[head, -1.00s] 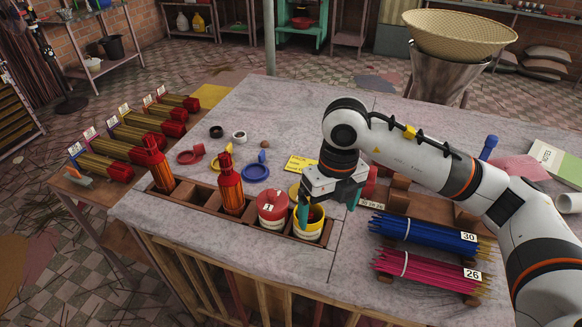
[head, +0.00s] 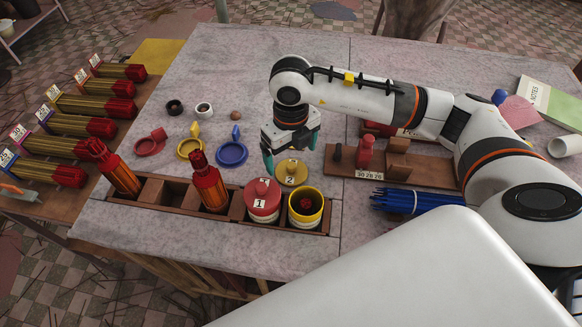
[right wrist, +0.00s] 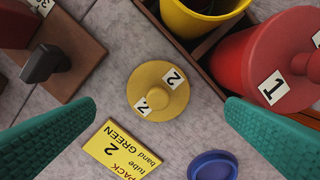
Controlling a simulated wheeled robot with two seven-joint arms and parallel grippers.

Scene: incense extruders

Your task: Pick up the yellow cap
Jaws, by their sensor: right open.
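The yellow cap (head: 291,172) is a round disc with a knob and "2" labels. It lies flat on the grey table behind the open yellow pot (head: 305,206). The cap also shows near the middle of the right wrist view (right wrist: 158,90). My right gripper (head: 291,153) is open and empty above the cap. In the right wrist view its teal fingers (right wrist: 160,105) stand wide apart on either side of the cap, not touching it. My left gripper is not in view.
A red pot with a red lid marked 1 (head: 263,203) stands close beside the yellow pot in a wooden rack (head: 160,205). A yellow card (right wrist: 122,148) and a blue lid (right wrist: 212,165) lie near the cap. A wooden block stand (head: 345,172) is to the right.

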